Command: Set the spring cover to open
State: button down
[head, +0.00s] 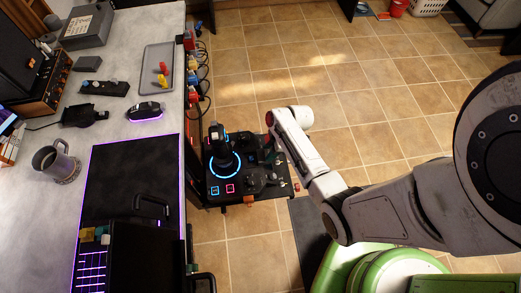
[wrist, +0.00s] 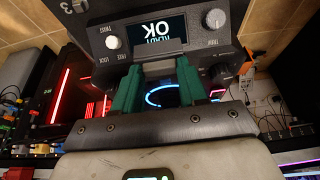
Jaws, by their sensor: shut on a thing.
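My gripper (wrist: 158,76) shows two green fingers in the wrist view, one on each side of a grey piece just below a small display. This piece looks like the spring cover (wrist: 159,66), and the fingers are shut on it. Its hinge and its angle cannot be made out. The display (wrist: 162,29) reads READY OK upside down, with a knob on each side. In the head view my arm reaches down to the right back of the black control panel (head: 215,188); the fingertips and the cover are hidden there.
A joystick (head: 221,150) with a blue-lit ring stands on the panel, left of my arm. A grey desk (head: 120,60) lies further left, holding a mug (head: 57,163), a mouse (head: 145,111) and a tray (head: 156,70). Tiled floor (head: 380,100) is open behind and to the right.

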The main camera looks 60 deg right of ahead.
jog(key=shift+s+d, duration=0.2)
jog(key=shift+s, duration=0.15)
jog(key=c, duration=0.6)
grip_release()
jog(key=v, duration=1)
jog(key=shift+r+p, duration=0.35)
jog(key=shift+d, duration=0.1)
